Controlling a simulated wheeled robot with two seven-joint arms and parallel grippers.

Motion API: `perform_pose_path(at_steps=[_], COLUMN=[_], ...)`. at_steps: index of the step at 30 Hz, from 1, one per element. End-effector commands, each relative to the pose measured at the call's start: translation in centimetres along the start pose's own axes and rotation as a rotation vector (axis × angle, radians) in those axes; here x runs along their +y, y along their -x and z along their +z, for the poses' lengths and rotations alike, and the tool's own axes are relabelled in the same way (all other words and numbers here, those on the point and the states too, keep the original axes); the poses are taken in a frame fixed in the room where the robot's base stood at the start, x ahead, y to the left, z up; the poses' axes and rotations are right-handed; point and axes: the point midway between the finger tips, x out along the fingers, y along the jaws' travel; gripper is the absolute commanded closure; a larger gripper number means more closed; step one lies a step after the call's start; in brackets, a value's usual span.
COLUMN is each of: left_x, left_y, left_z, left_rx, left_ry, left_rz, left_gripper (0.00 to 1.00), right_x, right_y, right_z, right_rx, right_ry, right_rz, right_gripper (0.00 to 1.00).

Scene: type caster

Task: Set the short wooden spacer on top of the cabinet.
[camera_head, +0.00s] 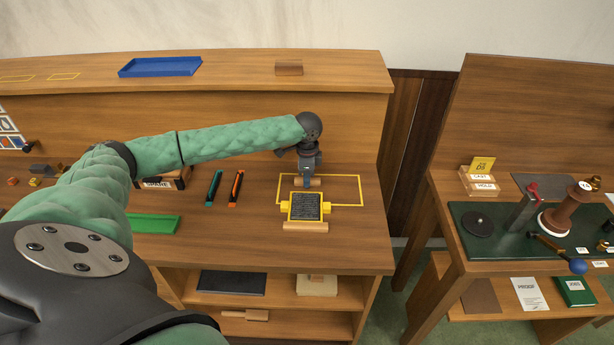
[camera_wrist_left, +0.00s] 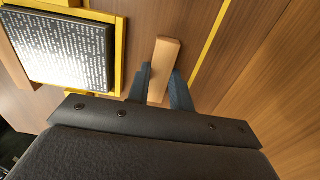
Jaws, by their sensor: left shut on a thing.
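My left gripper (camera_head: 308,183) reaches down over the desk, just behind the yellow-framed block of type. It is shut on a short wooden spacer (camera_head: 316,183). In the left wrist view the pale spacer (camera_wrist_left: 165,62) stands out between the two blue-grey fingertips (camera_wrist_left: 160,90). I cannot tell whether the spacer touches the desk. The raised wooden top (camera_head: 235,68) at the back, seemingly the cabinet's top, carries a small wooden block (camera_head: 289,68) and a blue tray (camera_head: 160,66). My right gripper is not in view.
The yellow frame with type (camera_head: 306,207) has another wooden strip (camera_head: 305,227) along its front. Two slim tools (camera_head: 236,188), a green tray (camera_head: 155,224) and a SPARE box (camera_head: 160,181) lie left. The raised top is clear between tray and block.

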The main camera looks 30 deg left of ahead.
Motion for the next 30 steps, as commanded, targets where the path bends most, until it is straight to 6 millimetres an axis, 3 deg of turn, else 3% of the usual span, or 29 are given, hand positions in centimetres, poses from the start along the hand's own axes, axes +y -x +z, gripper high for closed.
perform_pose_path(at_steps=[3,4,7,20,30], left_x=[0.0,0.0,0.0,-0.1,-0.1], left_y=[-0.2,-0.2,-0.2,0.5,5.2], left_z=[0.0,0.0,0.0,0.0,-0.1], left_rx=[0.0,0.0,0.0,0.002,0.002], left_ry=[0.0,0.0,0.0,0.0,0.0], left_rz=[0.0,0.0,0.0,-0.001,-0.003], left_gripper=[1.0,0.74,0.57,0.57,0.57], right_x=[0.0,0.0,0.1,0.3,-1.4], right_y=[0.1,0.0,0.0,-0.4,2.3], right_z=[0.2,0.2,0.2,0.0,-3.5], right_rx=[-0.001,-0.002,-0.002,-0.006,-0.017], right_ry=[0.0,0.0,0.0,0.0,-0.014], right_rz=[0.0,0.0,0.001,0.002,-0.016], right_gripper=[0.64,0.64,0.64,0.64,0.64])
